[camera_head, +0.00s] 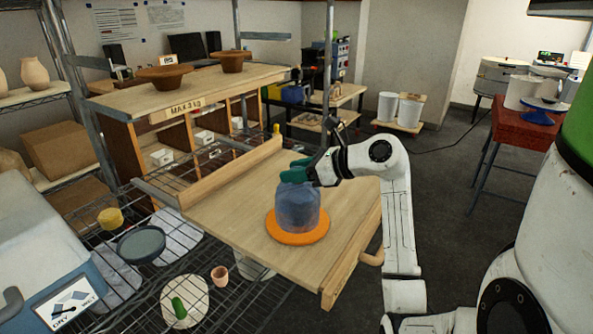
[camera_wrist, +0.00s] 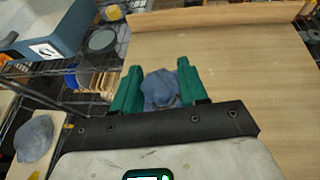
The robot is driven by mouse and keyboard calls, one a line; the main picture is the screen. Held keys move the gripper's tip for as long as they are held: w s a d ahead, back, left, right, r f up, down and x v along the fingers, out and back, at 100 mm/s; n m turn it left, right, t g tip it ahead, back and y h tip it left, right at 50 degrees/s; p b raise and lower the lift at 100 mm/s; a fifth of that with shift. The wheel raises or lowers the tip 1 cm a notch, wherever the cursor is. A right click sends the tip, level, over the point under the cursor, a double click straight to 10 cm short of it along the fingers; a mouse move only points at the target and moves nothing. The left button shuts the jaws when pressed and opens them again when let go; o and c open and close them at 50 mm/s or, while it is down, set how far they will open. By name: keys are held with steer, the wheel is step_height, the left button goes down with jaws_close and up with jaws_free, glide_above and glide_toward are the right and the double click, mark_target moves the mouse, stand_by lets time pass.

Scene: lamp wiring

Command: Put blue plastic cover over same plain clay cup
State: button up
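The blue plastic cover (camera_head: 298,207) stands upright over the orange round bat (camera_head: 297,238) on the wooden board. It looks slightly see-through, but I cannot make out a plain clay cup inside it. My gripper (camera_head: 297,171) is at the top of the cover, its green fingers on either side of the cover's gathered peak. In the wrist view my gripper (camera_wrist: 157,88) has the blue peak of the cover (camera_wrist: 160,88) between its fingers, with little or no gap. The cover's lower edge meets the orange bat or hangs just above it; I cannot tell which.
The wooden board (camera_head: 235,200) has a raised back rail and free room around the bat. On the wire rack at left are a grey-green dish (camera_head: 141,244), a yellow sponge (camera_head: 110,218) and a small pinkish cup (camera_head: 220,276). Brown bowls (camera_head: 165,76) stand on the shelf behind.

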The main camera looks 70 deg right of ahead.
steer(key=o, duration=0.3)
steer(key=d+v, duration=0.1)
steer(key=v, duration=0.9)
steer(key=shift+s+a+r+b, duration=0.15)
steer(key=shift+s+a+b, duration=0.2)
steer(key=shift+a+b, duration=0.15)
steer(key=shift+s+a, duration=0.1)
steer(key=shift+a, duration=0.05)
